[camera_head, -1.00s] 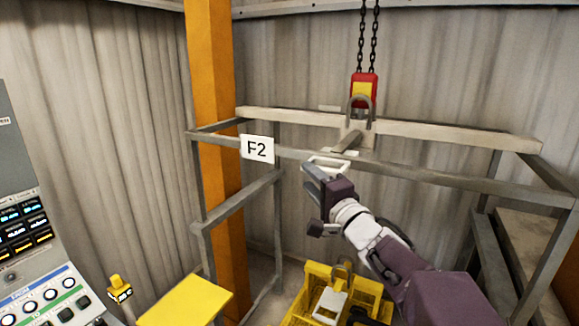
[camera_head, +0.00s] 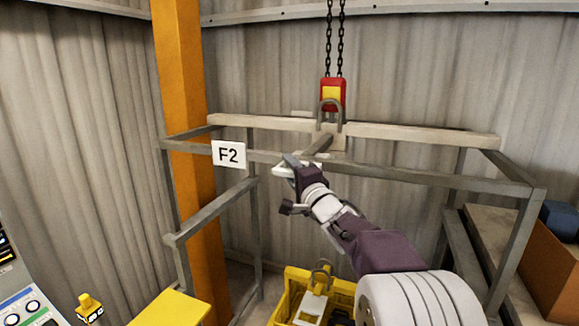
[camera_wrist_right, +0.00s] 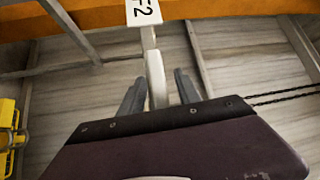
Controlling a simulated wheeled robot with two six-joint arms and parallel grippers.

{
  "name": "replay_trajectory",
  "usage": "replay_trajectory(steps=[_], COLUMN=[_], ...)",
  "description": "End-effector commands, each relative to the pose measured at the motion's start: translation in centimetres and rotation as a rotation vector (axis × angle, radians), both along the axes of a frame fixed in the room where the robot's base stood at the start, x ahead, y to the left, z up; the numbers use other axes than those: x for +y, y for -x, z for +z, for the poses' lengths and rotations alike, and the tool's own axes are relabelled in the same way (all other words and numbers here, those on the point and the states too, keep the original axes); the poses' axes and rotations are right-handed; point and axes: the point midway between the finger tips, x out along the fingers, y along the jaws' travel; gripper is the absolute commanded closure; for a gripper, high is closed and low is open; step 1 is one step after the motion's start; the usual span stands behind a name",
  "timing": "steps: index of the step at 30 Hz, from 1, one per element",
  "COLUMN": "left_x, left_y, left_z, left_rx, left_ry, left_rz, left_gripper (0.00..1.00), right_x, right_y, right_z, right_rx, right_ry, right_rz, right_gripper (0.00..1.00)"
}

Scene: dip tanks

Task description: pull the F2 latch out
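The F2 sign (camera_head: 229,155) hangs on the grey frame rail. The latch is a pale handle (camera_head: 282,170) below and right of the sign, in front of the rail. My right gripper (camera_head: 291,167) is at this handle. In the right wrist view, its two fingers (camera_wrist_right: 160,92) stand apart, with the pale handle (camera_wrist_right: 157,78) between them and a narrow gap showing on the right side. In the head view the fingers partly hide the handle. My left gripper is not in view.
A red and yellow hoist hook (camera_head: 333,95) hangs on chains behind the rail. An orange post (camera_head: 186,90) stands at the left. A yellow crate (camera_head: 290,295) is below my right arm. A brown box (camera_head: 553,270) is at the right.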

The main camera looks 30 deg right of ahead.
Motion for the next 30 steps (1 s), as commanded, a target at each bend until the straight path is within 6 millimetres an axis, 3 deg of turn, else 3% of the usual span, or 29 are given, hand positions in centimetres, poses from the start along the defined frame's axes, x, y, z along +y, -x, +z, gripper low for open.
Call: replay_trajectory(steps=[9, 14, 30], left_x=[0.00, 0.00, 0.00], left_y=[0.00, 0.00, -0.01], left_z=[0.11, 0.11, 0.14], left_rx=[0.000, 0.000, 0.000], left_ry=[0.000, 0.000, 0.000], left_rz=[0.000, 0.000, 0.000], left_gripper=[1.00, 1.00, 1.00], right_x=[-0.06, -0.04, -0.02], right_y=[-0.64, -0.61, -0.54], right_z=[0.05, 0.10, 0.51], right_rx=[0.000, -0.001, -0.011], right_ry=[0.000, 0.000, 0.002], right_rz=[-0.001, -0.001, 0.000], right_gripper=[0.60, 1.00, 1.00])
